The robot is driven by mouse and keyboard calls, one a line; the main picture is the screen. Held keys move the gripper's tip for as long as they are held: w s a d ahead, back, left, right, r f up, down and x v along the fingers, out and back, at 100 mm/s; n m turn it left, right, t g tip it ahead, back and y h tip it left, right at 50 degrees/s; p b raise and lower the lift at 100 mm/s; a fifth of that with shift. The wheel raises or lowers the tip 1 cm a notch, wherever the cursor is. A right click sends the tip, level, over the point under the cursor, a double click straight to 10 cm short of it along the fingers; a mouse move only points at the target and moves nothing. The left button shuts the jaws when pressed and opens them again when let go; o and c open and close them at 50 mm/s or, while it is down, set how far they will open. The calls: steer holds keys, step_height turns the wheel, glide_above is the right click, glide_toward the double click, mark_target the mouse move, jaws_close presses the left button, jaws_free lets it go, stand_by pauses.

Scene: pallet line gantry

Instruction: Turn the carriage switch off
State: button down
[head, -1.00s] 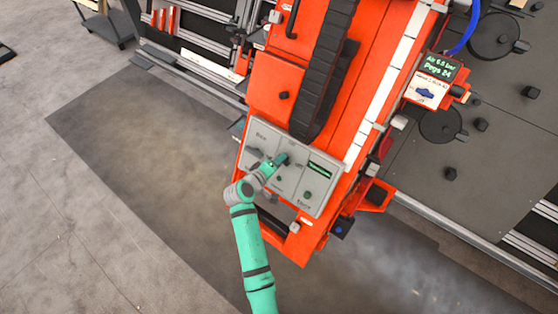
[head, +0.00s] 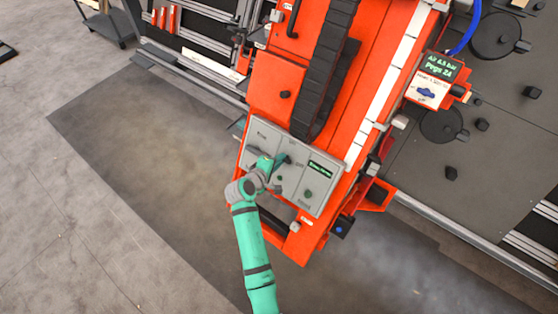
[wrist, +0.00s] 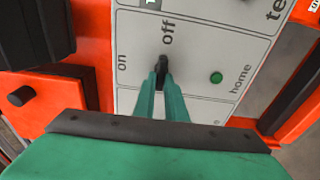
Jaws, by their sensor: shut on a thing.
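The carriage switch (wrist: 161,62) is a small black knob on a pale grey control panel (wrist: 200,50). In the wrist view its visible end points roughly up toward the printed "off"; "on" is printed to its left. My gripper (wrist: 161,82) is shut on the switch, with a teal finger on either side; the fingers hide its lower part. In the head view the panel (head: 290,190) sits on the orange carriage, and my gripper (head: 279,164) is at its middle, covering the switch.
A green button (wrist: 216,77) marked "home" is close to the right of the switch. A small green display (head: 321,168) is on the panel. A black cable chain (head: 326,70) runs up the carriage (head: 275,80). A separate box with a blue knob (head: 426,92) is at upper right.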

steer(key=shift+f, duration=0.1)
steer(key=c, duration=1.8)
jaws_free()
steer(key=shift+a, duration=0.1)
steer(key=v, duration=1)
steer(key=shift+s+r, duration=0.25)
steer(key=shift+s, duration=0.05)
steer(key=shift+a, duration=0.15)
